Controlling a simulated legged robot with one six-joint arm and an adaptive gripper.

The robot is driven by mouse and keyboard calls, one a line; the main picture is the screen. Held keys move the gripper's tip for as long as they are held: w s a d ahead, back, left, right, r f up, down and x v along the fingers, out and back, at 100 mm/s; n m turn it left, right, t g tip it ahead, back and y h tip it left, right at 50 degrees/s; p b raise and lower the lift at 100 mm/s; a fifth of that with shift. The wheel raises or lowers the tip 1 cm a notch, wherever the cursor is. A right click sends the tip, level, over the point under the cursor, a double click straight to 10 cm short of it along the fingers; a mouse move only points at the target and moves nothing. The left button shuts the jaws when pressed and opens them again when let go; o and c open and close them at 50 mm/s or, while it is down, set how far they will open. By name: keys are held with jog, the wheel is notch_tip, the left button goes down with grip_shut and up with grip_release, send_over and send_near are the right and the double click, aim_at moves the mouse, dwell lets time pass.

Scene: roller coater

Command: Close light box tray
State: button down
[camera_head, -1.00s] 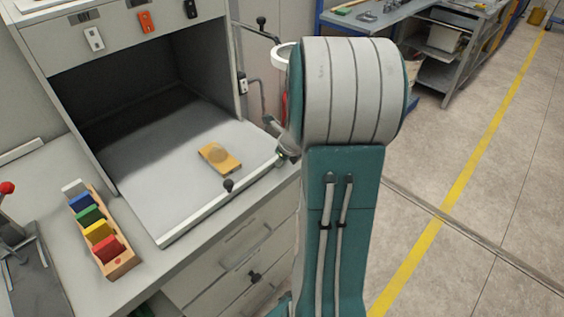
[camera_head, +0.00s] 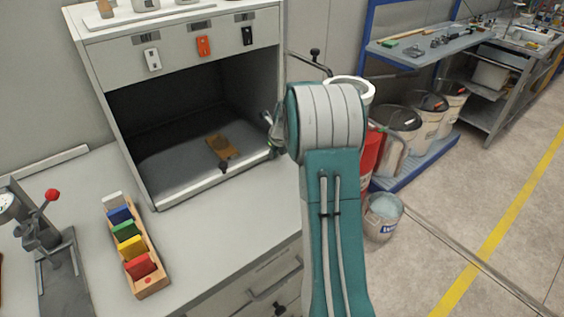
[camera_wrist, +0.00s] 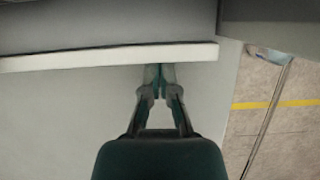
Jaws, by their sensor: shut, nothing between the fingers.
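The light box (camera_head: 185,34) stands on the grey workbench in the head view. Its tray (camera_head: 187,180) lies inside the box, with its white front edge at about the box opening. A brown-yellow block (camera_head: 218,146) lies on the tray, and a dark knob (camera_head: 224,166) sits at the front edge. My gripper (camera_head: 272,143) is at the right end of that edge, partly hidden by my arm. In the wrist view my gripper (camera_wrist: 160,72) is shut and empty, with its fingertips at the white edge (camera_wrist: 100,58), seemingly touching it.
A wooden rack of coloured cards (camera_head: 145,262) and a lever device with a red knob (camera_head: 45,225) stand on the bench at left. Bare bench (camera_head: 215,235) lies before the box. Buckets (camera_head: 400,125) and a blue-framed shelf are at right.

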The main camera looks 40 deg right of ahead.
jog(key=shift+w, duration=0.45)
jog(key=shift+w+r, duration=0.1)
jog(key=shift+r, duration=0.15)
jog(key=v, duration=1.1)
jog(key=shift+s+r, duration=0.15)
jog(key=shift+s, duration=0.1)
jog(key=shift+a+r, duration=0.1)
